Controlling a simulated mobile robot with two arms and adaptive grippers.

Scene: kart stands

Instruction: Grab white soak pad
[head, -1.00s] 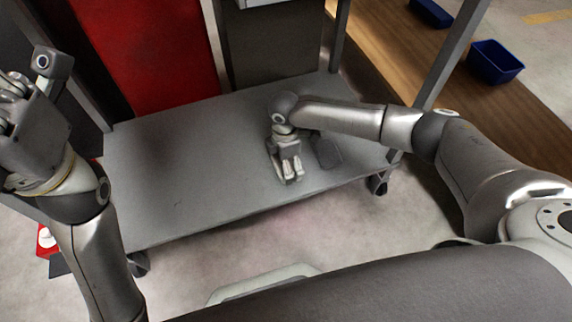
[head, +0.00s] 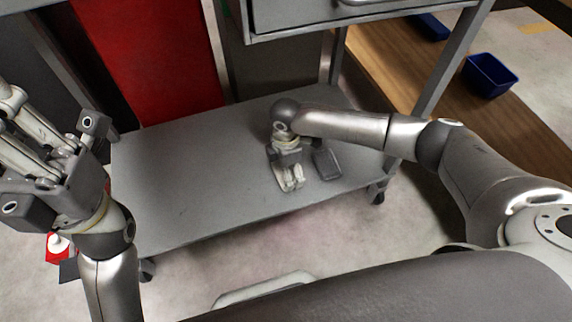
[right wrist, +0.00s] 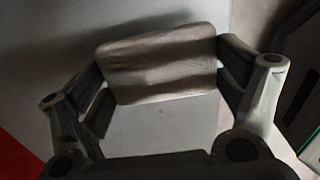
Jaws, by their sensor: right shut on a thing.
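A pale, rounded rectangular pad (right wrist: 160,62), with shadow bands across it, sits between the fingers of my right gripper in the right wrist view. I take it for the white soak pad. My right gripper (head: 291,181) is low over the cart's grey lower shelf (head: 190,180), pointing toward the front edge, shut on the pad. In the head view the hand mostly hides the pad. My left gripper (head: 22,130) is raised at the left, away from the shelf; its fingertips run toward the picture edge, so its opening is unclear.
A dark grey rounded slab (head: 327,164) lies just right of my right gripper. A cart post (head: 440,75) and an upper drawer (head: 350,12) stand close to my right arm. A blue bin (head: 490,75) is at the far right. The shelf's left half is clear.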

